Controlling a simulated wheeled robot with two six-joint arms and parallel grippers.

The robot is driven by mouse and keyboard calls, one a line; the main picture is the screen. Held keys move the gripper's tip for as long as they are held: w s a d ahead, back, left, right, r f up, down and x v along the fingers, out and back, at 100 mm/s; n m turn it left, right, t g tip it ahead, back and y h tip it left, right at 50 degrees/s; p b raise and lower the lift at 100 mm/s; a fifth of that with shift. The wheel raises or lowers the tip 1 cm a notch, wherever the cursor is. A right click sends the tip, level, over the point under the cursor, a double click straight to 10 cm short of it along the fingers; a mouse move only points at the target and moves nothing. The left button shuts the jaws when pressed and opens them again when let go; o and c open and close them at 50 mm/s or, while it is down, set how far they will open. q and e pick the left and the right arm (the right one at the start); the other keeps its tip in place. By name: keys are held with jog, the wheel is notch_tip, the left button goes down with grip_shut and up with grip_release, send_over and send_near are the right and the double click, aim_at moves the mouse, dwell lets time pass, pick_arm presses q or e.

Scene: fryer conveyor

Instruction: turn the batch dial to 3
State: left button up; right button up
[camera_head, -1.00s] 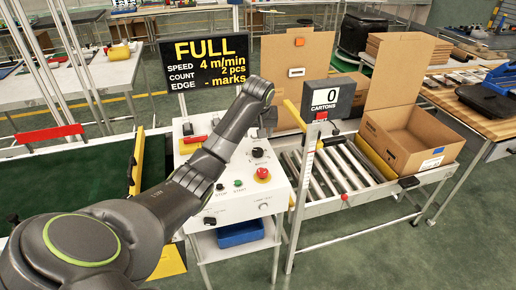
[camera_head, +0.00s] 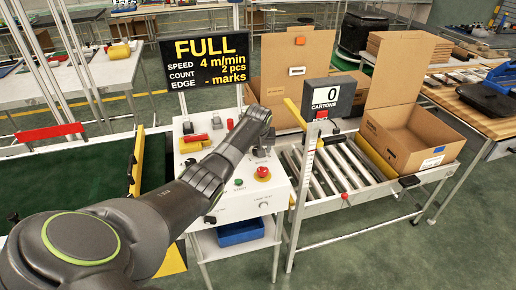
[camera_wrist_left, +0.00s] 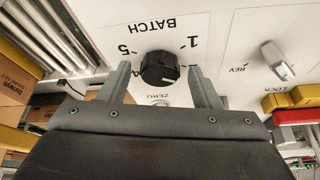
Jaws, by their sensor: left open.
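The batch dial (camera_wrist_left: 158,68) is a round black knob on a white panel in the left wrist view. The word BATCH and the marks 5 and 1 show around it, upside down; other marks are partly hidden. Its pointer setting cannot be read clearly. My left gripper (camera_wrist_left: 159,74) is open, with one finger on each side of the dial and small gaps visible. In the head view my left gripper (camera_head: 262,148) is over the white control panel (camera_head: 228,208) and hides the dial. The display (camera_head: 205,61) reads FULL, 4 m/min, 2 pcs. My right gripper is not in view.
A red mushroom button (camera_head: 263,173) and green button (camera_head: 239,182) sit close in front of my gripper. A silver lever (camera_wrist_left: 276,60) is beside the dial. A counter reading 0 (camera_head: 326,96) and an open carton (camera_head: 398,143) on rollers stand right.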

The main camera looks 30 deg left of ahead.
pick_arm(q)
jog(key=c, duration=1)
